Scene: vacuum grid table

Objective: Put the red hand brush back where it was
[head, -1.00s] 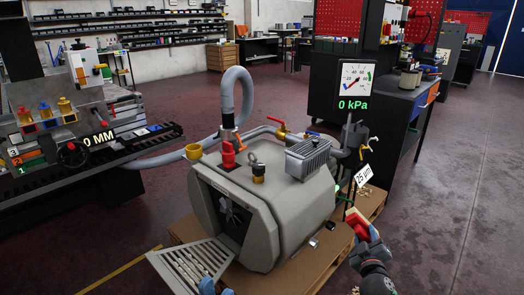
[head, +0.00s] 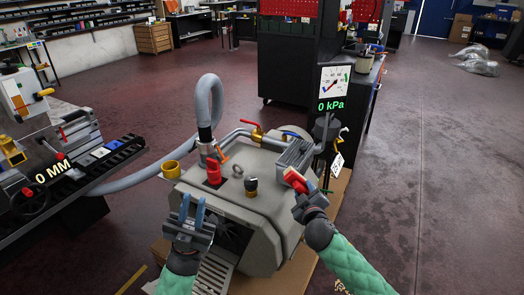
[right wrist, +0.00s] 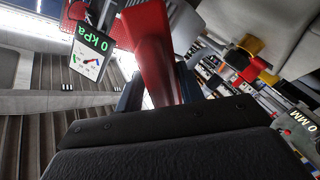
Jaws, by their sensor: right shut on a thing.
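The red hand brush (head: 297,180) is held in my right gripper (head: 304,192), which is shut on it at the right side of the grey vacuum pump housing (head: 268,215). In the right wrist view the brush's red body (right wrist: 150,40) rises from between my fingers, and its lower end is hidden behind the gripper. Whether it touches the pump in the head view I cannot tell. My left gripper (head: 192,210) is empty in front of the pump, its two blue fingers pointing up and apart.
A 0 kPa gauge (head: 334,80) is behind. A machine with a 0 MM sign (head: 52,170) is at left.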

